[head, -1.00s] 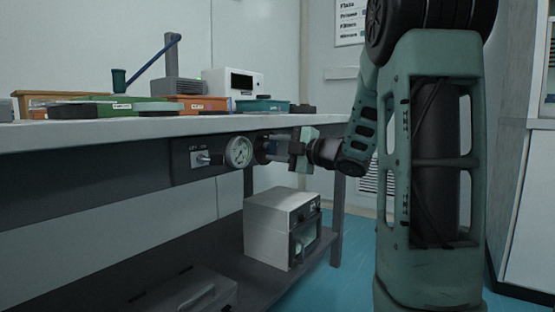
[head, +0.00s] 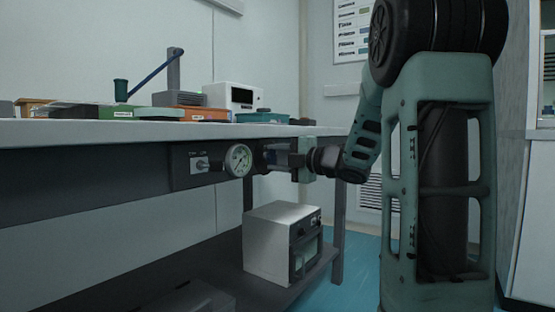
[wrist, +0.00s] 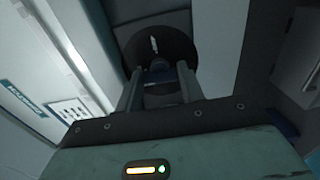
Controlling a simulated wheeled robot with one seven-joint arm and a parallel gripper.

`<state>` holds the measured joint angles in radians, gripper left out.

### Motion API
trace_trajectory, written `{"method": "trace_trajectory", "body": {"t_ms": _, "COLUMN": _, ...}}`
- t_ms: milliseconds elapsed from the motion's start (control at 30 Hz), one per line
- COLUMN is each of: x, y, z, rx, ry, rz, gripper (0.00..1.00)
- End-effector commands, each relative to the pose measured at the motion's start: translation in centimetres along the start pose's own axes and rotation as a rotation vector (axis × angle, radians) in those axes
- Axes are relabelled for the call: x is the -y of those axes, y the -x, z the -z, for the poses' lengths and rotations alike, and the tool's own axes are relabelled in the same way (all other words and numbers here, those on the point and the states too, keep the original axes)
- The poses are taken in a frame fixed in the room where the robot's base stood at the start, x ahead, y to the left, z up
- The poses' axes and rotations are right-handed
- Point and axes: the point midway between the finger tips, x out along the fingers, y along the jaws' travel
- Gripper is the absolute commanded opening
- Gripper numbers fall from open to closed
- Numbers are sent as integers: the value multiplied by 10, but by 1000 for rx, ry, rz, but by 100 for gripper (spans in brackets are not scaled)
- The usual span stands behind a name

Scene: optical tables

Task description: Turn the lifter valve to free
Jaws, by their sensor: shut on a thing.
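The lifter valve (head: 266,152) is on the table's front panel, right of the round gauge. It is largely hidden by my gripper in the head view. In the wrist view its dark round face (wrist: 157,42) carries a short white mark, nearly upright in the picture. My gripper (head: 277,157) reaches in from the right, at the valve. In the wrist view its two fingers (wrist: 160,84) stand on both sides of the valve's handle (wrist: 159,70), shut on it. The handle is dark and its exact angle is hard to tell.
The pressure gauge (head: 238,160) and a small toggle switch plate (head: 200,163) sit left of the valve. A grey box (head: 270,245) stands on the lower shelf beneath. Trays and instruments crowd the tabletop (head: 90,130) above. Blue floor is open right of the table.

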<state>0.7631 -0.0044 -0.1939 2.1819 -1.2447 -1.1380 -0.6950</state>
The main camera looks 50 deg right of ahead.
Motion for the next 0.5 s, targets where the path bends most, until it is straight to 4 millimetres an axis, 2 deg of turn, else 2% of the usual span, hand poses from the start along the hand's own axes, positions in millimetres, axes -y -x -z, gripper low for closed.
{"method": "trace_trajectory", "body": {"t_ms": 67, "x": 2, "y": 1, "z": 0, "rx": 1, "ry": 0, "rz": 4, "gripper": 15}}
{"method": "trace_trajectory", "body": {"t_ms": 100, "x": 2, "y": 1, "z": 0, "rx": 1, "ry": 0, "rz": 4, "gripper": 49}}
{"method": "trace_trajectory", "body": {"t_ms": 133, "x": 2, "y": 1, "z": 0, "rx": 1, "ry": 0, "rz": 4, "gripper": 58}}
{"method": "trace_trajectory", "body": {"t_ms": 167, "x": 2, "y": 1, "z": 0, "rx": 1, "ry": 0, "rz": 4, "gripper": 60}}
{"method": "trace_trajectory", "body": {"t_ms": 500, "x": 0, "y": 4, "z": 0, "rx": 1, "ry": 0, "rz": 2, "gripper": 60}}
